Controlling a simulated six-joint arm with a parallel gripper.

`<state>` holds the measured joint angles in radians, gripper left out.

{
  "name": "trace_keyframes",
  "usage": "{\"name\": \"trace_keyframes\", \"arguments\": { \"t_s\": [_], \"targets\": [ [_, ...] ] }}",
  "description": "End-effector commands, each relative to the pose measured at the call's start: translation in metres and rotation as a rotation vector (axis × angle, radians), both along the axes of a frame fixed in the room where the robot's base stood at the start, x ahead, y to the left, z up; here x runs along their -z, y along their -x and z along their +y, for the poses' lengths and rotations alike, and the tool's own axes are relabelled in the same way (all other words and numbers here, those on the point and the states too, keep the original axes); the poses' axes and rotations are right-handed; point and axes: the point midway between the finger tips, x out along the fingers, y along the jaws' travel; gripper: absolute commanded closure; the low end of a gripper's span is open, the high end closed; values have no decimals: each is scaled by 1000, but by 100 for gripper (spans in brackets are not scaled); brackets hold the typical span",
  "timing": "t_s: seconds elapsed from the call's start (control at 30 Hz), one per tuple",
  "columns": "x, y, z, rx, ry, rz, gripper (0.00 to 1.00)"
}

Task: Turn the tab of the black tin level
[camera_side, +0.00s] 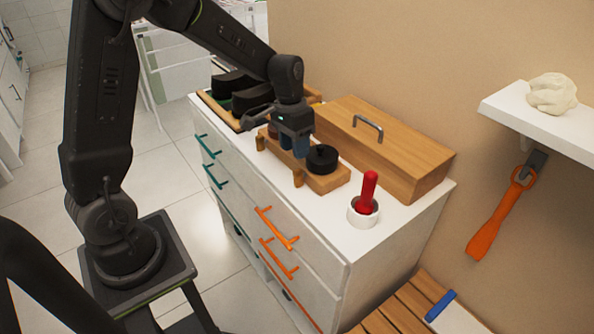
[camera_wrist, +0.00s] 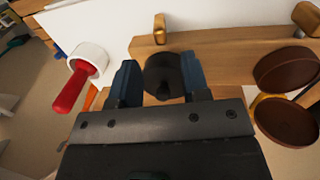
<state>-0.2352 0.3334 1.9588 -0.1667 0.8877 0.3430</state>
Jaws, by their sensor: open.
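The black tin (camera_side: 322,158) sits at the right end of a low wooden rack (camera_side: 327,184) on the white dresser top. In the wrist view the tin (camera_wrist: 163,72) shows between my two blue fingertips, with a small dark tab (camera_wrist: 165,89) on its face; I cannot tell the tab's exact angle. My gripper (camera_side: 294,143) is open and empty. In the side view it is over the rack, just left of the tin, and hides part of the rack. Brown round tins (camera_wrist: 287,69) show at the right of the wrist view.
A white pot (camera_side: 361,215) with a red handle (camera_side: 369,190) stands right of the rack. A wooden box (camera_side: 385,150) with a metal handle is behind. A tray with black brushes (camera_side: 250,98) is at the far left. The dresser's front right top is clear.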

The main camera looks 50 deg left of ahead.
Motion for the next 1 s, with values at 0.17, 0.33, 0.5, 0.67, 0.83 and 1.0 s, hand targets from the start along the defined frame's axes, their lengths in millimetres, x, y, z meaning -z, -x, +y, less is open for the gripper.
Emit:
{"name": "trace_keyframes", "arguments": {
  "t_s": [0.17, 0.33, 0.5, 0.67, 0.83, 1.0],
  "targets": [
    [38, 1, -6, 1, 2, 5, 57],
    [64, 0, -9, 0, 1, 2, 57],
    [78, 0, -11, 1, 0, 1, 57],
    [82, 0, -11, 0, 0, -1, 57],
    [81, 0, -11, 0, 0, -1, 57],
    [81, 0, -11, 0, 0, -1, 73]
  ]
}}
